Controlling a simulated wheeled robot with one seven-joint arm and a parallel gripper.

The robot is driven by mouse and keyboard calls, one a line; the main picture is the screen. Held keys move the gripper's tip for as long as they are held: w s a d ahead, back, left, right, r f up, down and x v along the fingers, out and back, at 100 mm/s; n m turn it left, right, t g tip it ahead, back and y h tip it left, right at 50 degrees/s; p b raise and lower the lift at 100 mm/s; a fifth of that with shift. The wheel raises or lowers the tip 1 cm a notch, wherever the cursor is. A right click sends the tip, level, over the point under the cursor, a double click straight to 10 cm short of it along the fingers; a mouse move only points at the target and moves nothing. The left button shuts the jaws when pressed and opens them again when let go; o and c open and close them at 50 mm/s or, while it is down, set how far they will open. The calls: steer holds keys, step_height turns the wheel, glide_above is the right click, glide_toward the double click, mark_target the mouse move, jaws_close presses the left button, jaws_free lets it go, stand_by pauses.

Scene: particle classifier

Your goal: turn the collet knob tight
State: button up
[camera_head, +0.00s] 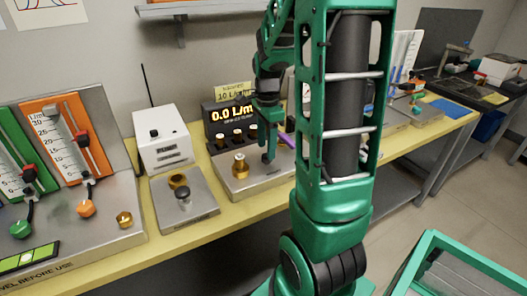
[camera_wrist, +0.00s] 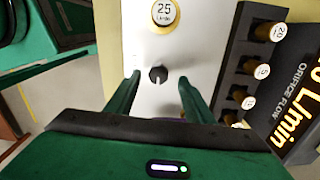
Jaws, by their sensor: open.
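My gripper (camera_wrist: 159,92) is open, its two green fingers apart and pointing down at a pale metal plate. A small dark round knob with a light notch, apparently the collet knob (camera_wrist: 158,74), lies between and just beyond the fingertips in the wrist view. I see no clear contact with it. In the head view my gripper (camera_head: 267,152) is over the right part of the flow-meter base (camera_head: 228,184), and the knob is hidden there. A brass fitting (camera_head: 240,166) stands left of my gripper; its white "25" cap (camera_wrist: 164,12) shows in the wrist view.
The display (camera_head: 236,115) reads 0.0 L/min, with several capped orifices (camera_wrist: 262,71) racked beside it. A plate with a dark knob (camera_head: 183,196) and a white box (camera_head: 160,138) stand left. Something purple (camera_head: 287,140) lies close to my gripper.

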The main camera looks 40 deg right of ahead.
step_height(320, 180, up, 8)
steer(key=shift+w, duration=0.1)
stand_by(0.7)
steer(key=s+a+f+n, duration=0.1)
steer(key=s+a+n, duration=0.4)
steer(key=s+n, duration=0.2)
steer(key=s+a+f+n, duration=0.2)
steer(key=s+a+n, duration=0.3)
steer(key=s+n, duration=0.3)
steer(key=s, duration=0.4)
steer(key=shift+n, duration=0.3)
steer(key=shift+f, duration=0.1)
steer(key=shift+w+f, duration=0.25)
steer(key=shift+w, duration=0.35)
